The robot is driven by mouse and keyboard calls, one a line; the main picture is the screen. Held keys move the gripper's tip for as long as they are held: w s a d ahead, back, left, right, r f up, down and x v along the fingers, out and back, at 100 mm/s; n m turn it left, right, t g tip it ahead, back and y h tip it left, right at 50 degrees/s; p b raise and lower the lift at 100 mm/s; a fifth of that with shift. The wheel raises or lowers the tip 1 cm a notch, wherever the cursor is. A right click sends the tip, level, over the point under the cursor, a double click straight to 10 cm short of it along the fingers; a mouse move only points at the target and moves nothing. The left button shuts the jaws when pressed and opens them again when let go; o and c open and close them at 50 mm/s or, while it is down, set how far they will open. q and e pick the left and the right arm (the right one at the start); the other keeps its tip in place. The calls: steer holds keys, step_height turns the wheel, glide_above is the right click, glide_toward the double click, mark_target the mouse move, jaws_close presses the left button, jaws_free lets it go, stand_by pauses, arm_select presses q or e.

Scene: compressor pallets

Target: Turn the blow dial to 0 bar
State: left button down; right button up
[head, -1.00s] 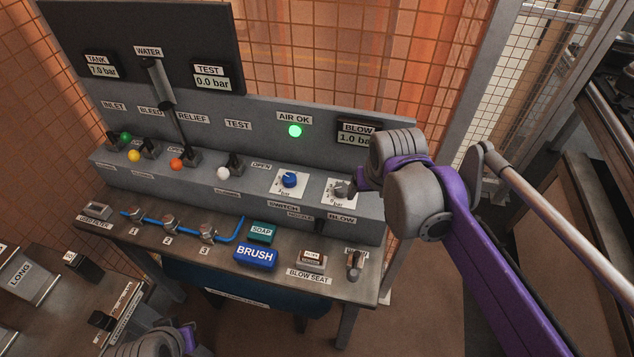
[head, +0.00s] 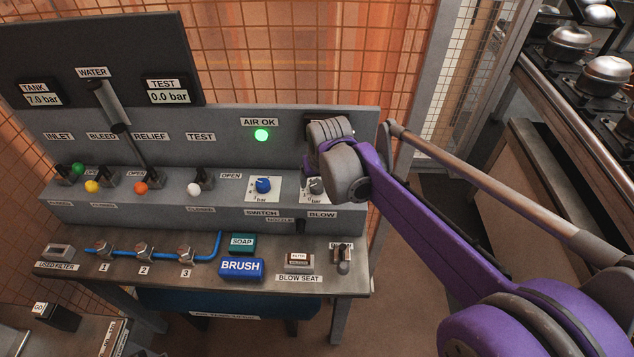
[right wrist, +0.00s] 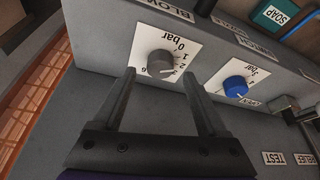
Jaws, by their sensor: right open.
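The blow dial (head: 316,186) is a grey knob on a white scale plate at the right end of the panel's ledge, partly covered by my right arm in the head view. In the right wrist view the blow dial (right wrist: 160,63) shows whole, with "0 bar" and numbers around it; I cannot read its pointer surely. My right gripper (right wrist: 159,73) is open and empty, its fingertips close to the dial, one to each side of it in the picture. I cannot tell whether they touch. The blow readout is hidden behind my right arm. My left gripper is out of view.
A blue switch dial (head: 263,185) sits just left of the blow dial. Valve levers with coloured knobs line the ledge further left. The green AIR OK lamp (head: 261,135) is lit. The bench below holds a blue brush block (head: 241,268) and a soap block (head: 242,244).

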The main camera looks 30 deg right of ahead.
mark_target(316, 186)
steer(key=shift+x, duration=1.2)
jaws_close()
